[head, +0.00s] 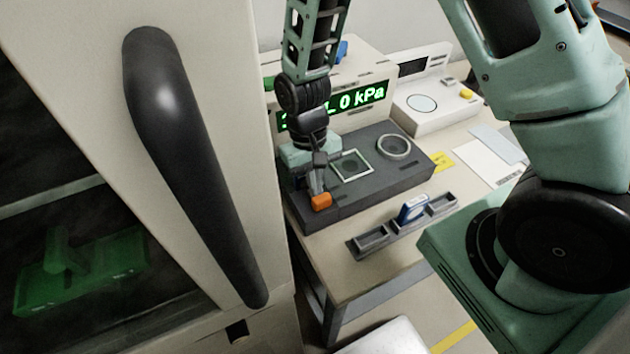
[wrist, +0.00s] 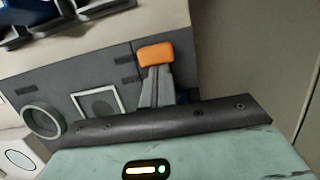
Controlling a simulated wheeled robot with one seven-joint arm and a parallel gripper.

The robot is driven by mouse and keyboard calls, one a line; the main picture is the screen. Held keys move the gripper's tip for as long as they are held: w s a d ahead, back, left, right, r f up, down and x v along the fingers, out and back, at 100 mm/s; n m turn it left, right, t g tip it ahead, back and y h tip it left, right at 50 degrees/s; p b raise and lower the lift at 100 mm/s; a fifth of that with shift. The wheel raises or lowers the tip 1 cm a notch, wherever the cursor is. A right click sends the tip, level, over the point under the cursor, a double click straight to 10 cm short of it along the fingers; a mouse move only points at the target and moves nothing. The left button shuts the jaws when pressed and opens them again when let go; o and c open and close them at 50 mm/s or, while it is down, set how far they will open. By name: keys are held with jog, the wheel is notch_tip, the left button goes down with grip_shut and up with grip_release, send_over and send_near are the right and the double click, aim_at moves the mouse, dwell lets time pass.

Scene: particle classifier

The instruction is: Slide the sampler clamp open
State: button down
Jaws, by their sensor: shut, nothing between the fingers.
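The sampler is a low dark grey unit (head: 375,182) with a square framed window (head: 351,165) and a round ring (head: 394,147) on top. An orange block (head: 321,201), which looks like the clamp's handle, sits at its front left end. My gripper (head: 319,183) reaches down over that end, its fingers shut and empty, right beside the orange block. In the wrist view the block (wrist: 155,55) lies just beyond the tips of my fingers (wrist: 157,82). I cannot tell whether they touch. The gripper hides part of the unit's left end.
A large cabinet with a thick black handle (head: 185,150) stands close on the left. A green pressure display (head: 360,100) is behind the unit. A small rack (head: 372,240) holding a blue item (head: 413,208) lies in front. White papers (head: 488,160) lie to the right.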

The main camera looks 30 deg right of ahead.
jog(key=shift+s, duration=0.1)
jog(key=p+v, duration=0.8)
jog(key=v, duration=0.2)
dwell(0.5)
